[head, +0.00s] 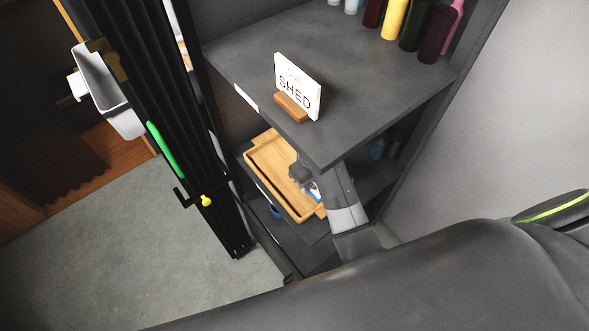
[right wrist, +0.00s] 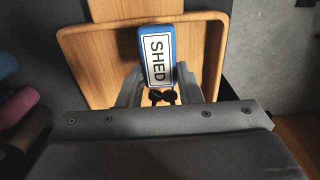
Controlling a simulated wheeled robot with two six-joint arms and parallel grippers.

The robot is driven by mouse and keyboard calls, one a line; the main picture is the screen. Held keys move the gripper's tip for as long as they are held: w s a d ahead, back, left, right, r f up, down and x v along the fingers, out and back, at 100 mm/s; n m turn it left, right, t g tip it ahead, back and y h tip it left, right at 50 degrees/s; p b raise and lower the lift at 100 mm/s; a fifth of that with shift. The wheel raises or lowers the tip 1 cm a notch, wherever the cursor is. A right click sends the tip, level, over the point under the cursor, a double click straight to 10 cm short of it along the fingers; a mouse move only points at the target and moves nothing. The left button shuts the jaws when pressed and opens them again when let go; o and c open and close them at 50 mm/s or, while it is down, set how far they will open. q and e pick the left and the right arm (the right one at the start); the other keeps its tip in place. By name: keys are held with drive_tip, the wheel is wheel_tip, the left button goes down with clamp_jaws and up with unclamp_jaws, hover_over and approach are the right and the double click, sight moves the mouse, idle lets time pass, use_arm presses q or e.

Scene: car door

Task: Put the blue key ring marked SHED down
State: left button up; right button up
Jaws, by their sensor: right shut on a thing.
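The blue key ring marked SHED (right wrist: 156,58) shows in the right wrist view, its white label facing the camera. My right gripper (right wrist: 160,90) is shut on it, with dark rings showing between the fingers. A wooden tray (right wrist: 209,60) lies behind the key ring; I cannot tell whether the two touch. In the head view my right gripper (head: 308,182) is over the wooden tray (head: 262,157) on a lower shelf, with a bit of the key ring (head: 315,192) showing beside it. My left gripper is not in view.
A white SHED sign (head: 297,85) in a wooden base stands on the upper shelf (head: 365,95), which overhangs my right arm. Several bottles (head: 412,25) stand at the back of it. A yellow knob (head: 206,200) and a white bin (head: 105,95) are at left.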

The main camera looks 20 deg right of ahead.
drive_tip(key=w, duration=0.2)
drive_tip(key=w+a, duration=0.1)
drive_tip(key=w, duration=0.1)
drive_tip(key=w+a, duration=0.1)
drive_tip(key=w, duration=0.1)
drive_tip(key=shift+w+a, duration=0.15)
drive_tip(key=shift+w, duration=0.05)
drive_tip(key=shift+w+f, duration=0.1)
drive_tip(key=shift+f, duration=1.65)
drive_tip(key=o, duration=1.1)
drive_tip(key=shift+f, duration=0.1)
drive_tip(key=shift+c, duration=0.2)
drive_tip(key=shift+r+b, duration=0.75)
drive_tip(key=shift+r, duration=3.15)
